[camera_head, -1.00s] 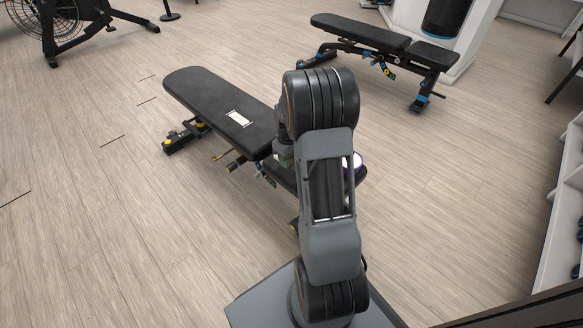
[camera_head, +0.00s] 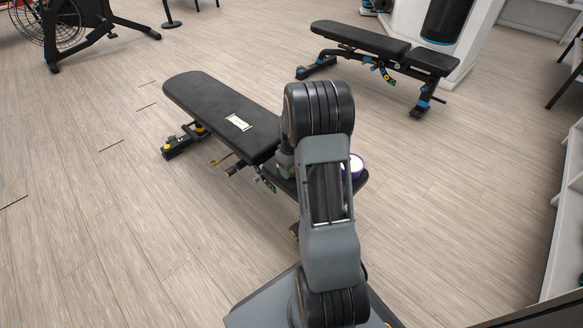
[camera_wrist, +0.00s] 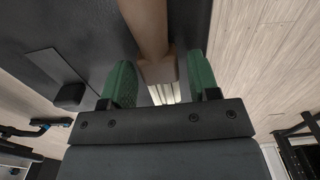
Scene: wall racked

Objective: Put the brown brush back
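A brown brush (camera_wrist: 146,24) with a light brown handle and pale bristles shows in the wrist view, in front of a black bench pad. My gripper (camera_wrist: 160,72) has two green fingers, one on each side of the brush's lower part. A gap shows between the brush and each finger, so my gripper looks open. I cannot tell how far the brush is from the fingertips in depth.
A black bench (camera_head: 222,112) with a white label stands beyond my arm. A white and purple round item (camera_head: 356,166) sits at its near end, partly hidden. Another bench (camera_head: 360,38) stands at the back. A white rack (camera_head: 571,215) is at right.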

